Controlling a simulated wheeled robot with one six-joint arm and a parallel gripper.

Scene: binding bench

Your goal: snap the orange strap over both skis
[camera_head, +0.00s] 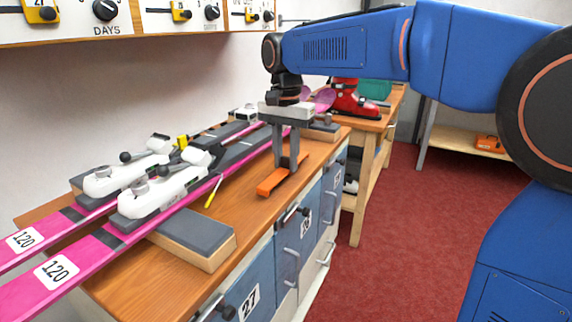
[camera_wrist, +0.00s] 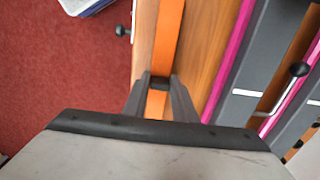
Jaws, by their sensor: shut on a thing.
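The orange strap (camera_head: 270,185) lies along the front part of the wooden bench top, beside the skis. My gripper (camera_head: 286,165) points down and is shut on the strap; in the wrist view the strap (camera_wrist: 168,40) passes between the fingertips (camera_wrist: 160,84). Two pink skis, the near one (camera_head: 88,258) and the far one (camera_head: 45,232), lie side by side along the bench, both labelled 120 and carrying white bindings (camera_head: 150,195). In the wrist view the near ski's pink edge (camera_wrist: 228,60) is right of the strap, apart from it.
The skis rest on padded blocks (camera_head: 195,238). A yellow tool (camera_head: 213,191) lies near the bindings. Cabinet doors with handles (camera_head: 290,252) front the bench (camera_head: 130,285). A red boot (camera_head: 345,98) stands on a further bench. The red floor (camera_head: 400,255) at right is clear.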

